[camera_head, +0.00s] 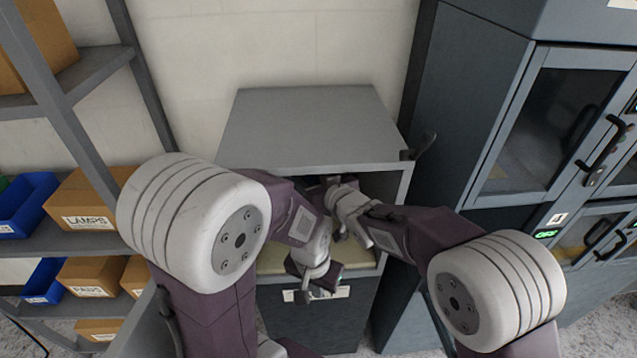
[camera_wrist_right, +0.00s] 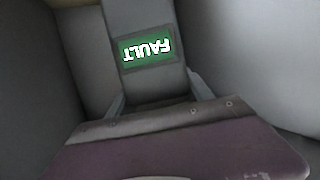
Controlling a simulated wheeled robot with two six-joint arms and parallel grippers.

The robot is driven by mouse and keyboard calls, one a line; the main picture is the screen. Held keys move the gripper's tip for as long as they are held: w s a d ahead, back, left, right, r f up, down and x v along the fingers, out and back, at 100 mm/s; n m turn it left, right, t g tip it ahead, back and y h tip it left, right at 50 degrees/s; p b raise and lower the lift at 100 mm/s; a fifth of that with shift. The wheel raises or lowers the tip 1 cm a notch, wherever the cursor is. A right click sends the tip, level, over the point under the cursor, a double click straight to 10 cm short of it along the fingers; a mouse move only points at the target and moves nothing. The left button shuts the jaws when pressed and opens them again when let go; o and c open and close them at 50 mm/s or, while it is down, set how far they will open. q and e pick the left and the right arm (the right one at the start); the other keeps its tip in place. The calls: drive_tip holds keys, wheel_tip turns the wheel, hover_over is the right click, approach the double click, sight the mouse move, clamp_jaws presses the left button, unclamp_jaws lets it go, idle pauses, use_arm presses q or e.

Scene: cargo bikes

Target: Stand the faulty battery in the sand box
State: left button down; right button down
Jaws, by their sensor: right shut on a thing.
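The faulty battery (camera_wrist_right: 150,55) is a grey block with a green display reading FAULT, upside down in the right wrist view. My right gripper (camera_wrist_right: 158,98) is shut on it, a finger at each side. In the head view the right wrist reaches into the open front of the grey cabinet, and its fingers and the battery are largely hidden. Pale yellow sand (camera_head: 372,260) shows low in that opening, apparently the sand box; its walls are hard to make out. My left gripper (camera_head: 318,282) hangs in front of the opening, pointing down; its jaws are unclear.
The grey cabinet (camera_head: 305,125) has a flat, empty top and a dark lower front with a label. A dark cabinet (camera_head: 485,95) with glass doors and handles stands close on the right. Shelves with cartons (camera_head: 85,208) and blue bins (camera_head: 25,205) stand on the left.

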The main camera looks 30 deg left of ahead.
drive_tip(key=shift+f, duration=1.45)
drive_tip(key=shift+f+b, duration=0.15)
drive_tip(key=shift+b, duration=0.25)
drive_tip(key=shift+c, duration=2.1)
unclamp_jaws()
drive_tip(key=shift+f, duration=0.2)
drive_tip(key=shift+s, duration=0.1)
drive_tip(key=v, duration=1.2)
drive_tip(key=shift+r, duration=0.2)
